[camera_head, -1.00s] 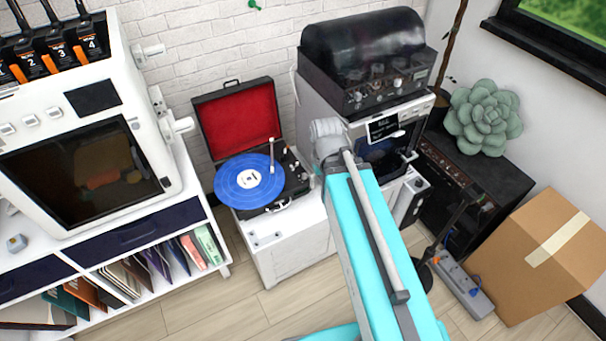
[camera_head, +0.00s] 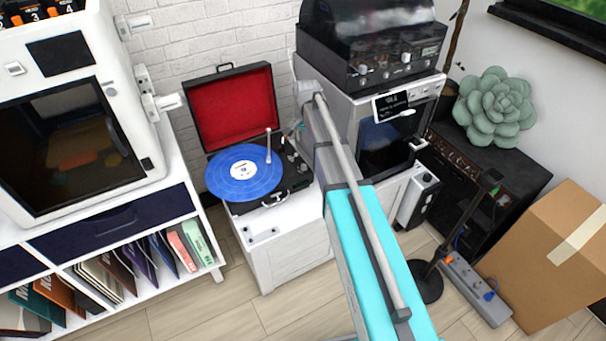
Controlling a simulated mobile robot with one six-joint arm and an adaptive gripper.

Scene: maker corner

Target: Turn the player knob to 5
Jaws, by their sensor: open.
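The player is a record player (camera_head: 232,208) in an open case with a red-lined lid, on a white cabinet. A blue record (camera_head: 243,172) lies on it, with a pale tonearm (camera_head: 268,146) at the record's right side. Small controls show on the dark strip right of the tonearm; which one is the knob and its setting are too small to read. My arm crosses the middle of the view, its far end just right of the player. Only a small part of my gripper (camera_head: 294,131) shows, above the player's right edge; its fingertips are mostly hidden behind the arm. It is open.
A white cabinet (camera_head: 285,262) bears the player. A large white printer (camera_head: 75,125) stands left. A box (camera_head: 560,255) and power strip (camera_head: 475,290) are at right.

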